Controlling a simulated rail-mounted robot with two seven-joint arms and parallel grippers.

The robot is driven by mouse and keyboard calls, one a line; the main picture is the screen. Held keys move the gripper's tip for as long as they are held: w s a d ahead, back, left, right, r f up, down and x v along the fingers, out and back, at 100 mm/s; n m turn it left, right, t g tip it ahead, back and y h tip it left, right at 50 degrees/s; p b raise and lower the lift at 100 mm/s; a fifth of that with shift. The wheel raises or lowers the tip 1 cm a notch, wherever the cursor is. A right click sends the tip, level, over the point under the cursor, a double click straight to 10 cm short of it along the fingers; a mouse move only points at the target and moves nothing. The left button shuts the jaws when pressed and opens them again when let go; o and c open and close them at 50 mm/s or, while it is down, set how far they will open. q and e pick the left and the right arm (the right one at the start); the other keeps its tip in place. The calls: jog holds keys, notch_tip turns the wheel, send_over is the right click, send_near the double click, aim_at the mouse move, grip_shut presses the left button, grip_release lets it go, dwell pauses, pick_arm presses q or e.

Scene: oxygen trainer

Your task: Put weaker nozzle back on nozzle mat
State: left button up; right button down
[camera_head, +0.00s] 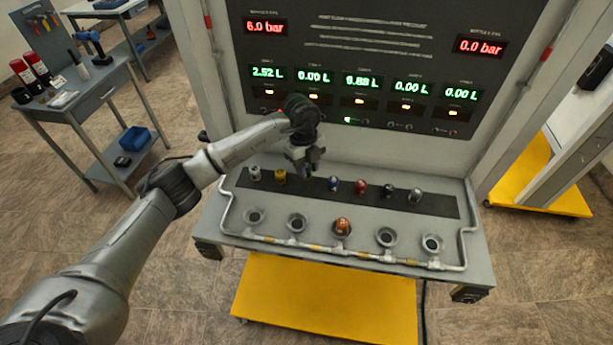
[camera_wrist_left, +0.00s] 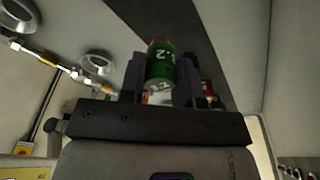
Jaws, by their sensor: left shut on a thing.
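My left gripper (camera_head: 306,168) is shut on a green nozzle (camera_wrist_left: 160,66) marked with a 2. In the left wrist view the nozzle sits upright between the two fingers; in the head view the gripper mostly hides it. The gripper is over the dark nozzle mat (camera_head: 440,207), between the yellow nozzle (camera_head: 280,175) and the blue nozzle (camera_head: 333,184). I cannot tell whether the green nozzle touches the mat. An orange nozzle (camera_head: 343,226) sits in the middle socket of the front row. My right gripper is not in view.
A silver nozzle (camera_head: 254,173) stands at the mat's left end. A red nozzle (camera_head: 360,187), a black nozzle (camera_head: 388,191) and another silver nozzle (camera_head: 415,195) stand to the right. The display panel (camera_head: 350,60) rises behind. The other front sockets look empty.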

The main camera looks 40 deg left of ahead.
pick_arm(q)
jog(key=shift+f, duration=2.05)
jog(key=shift+f, duration=0.1)
jog(key=o, duration=0.9)
jog(key=shift+o, duration=0.2)
notch_tip(320, 180, up, 12)
jog(key=a, duration=0.1)
jog(key=shift+w+a, duration=0.25)
jog(key=shift+a, duration=0.15)
